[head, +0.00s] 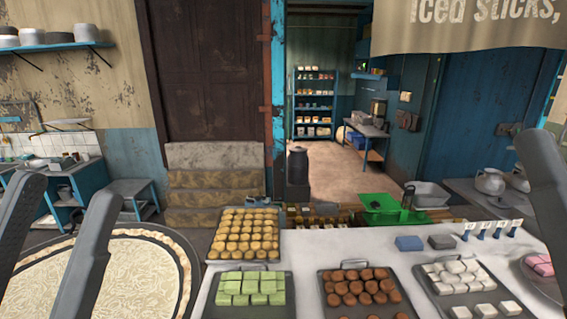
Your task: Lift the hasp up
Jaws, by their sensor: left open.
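My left gripper (70,191) is at the lower left, with its two grey fingers spread apart and nothing between them. One grey finger of my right gripper (545,150) shows at the right edge; its other finger is out of view. A blue metal door (475,120) stands at the back right. A small brown metal fitting (509,129) is on this door, and another brown fitting (407,121) is near its left side. I cannot tell which, if either, is the hasp. Both grippers are well in front of the door and apart from it.
A white counter (330,247) holds trays of sweets, including a tray of yellow pieces (246,234), and a green scale (385,205). A cloth sign (465,22) hangs over the door's top. An open doorway is behind.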

